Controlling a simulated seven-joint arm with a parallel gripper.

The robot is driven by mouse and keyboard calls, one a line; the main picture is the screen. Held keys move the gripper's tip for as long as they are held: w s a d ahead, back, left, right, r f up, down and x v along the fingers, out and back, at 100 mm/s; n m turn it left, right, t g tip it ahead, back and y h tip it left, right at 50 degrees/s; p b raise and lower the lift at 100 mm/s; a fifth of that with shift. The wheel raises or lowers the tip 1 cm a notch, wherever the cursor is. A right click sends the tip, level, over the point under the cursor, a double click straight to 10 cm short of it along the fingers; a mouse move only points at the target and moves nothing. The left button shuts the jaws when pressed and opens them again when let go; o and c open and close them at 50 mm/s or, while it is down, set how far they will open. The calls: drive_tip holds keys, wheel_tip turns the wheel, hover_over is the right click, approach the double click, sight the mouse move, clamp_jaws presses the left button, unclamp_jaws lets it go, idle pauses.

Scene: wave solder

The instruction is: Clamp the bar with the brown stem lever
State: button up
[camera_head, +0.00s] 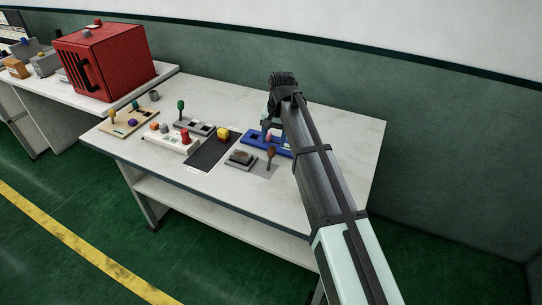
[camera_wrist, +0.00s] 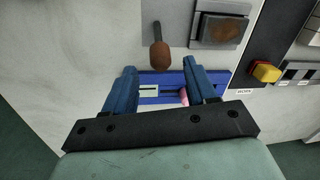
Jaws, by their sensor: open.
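The brown stem lever (camera_head: 271,153) stands on a light grey plate in front of the blue fixture. In the wrist view its brown knob (camera_wrist: 160,56) shows near the fingertips, with the stem running up the picture. My gripper (camera_wrist: 158,70) is open and empty, its two blue fingers apart over the blue fixture (camera_wrist: 151,77). A grey block with a brown top (camera_head: 241,158) sits left of the lever; I cannot tell whether this holds the bar.
A yellow knob (camera_head: 223,133) stands by a dark mat (camera_head: 208,155). Left of it are a green-knobbed lever (camera_head: 181,107), a white box with a red knob (camera_head: 184,135) and a tan board (camera_head: 118,127). A red oven (camera_head: 105,62) stands far left. The table's right end is clear.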

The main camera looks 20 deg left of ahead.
sight(271, 155)
drive_tip(key=f, duration=0.5)
drive_tip(key=a+f, duration=0.1)
drive_tip(key=f, duration=0.2)
drive_tip(key=shift+s+f, duration=0.1)
drive_tip(key=shift+f, duration=0.05)
clamp_jaws()
idle(0.4)
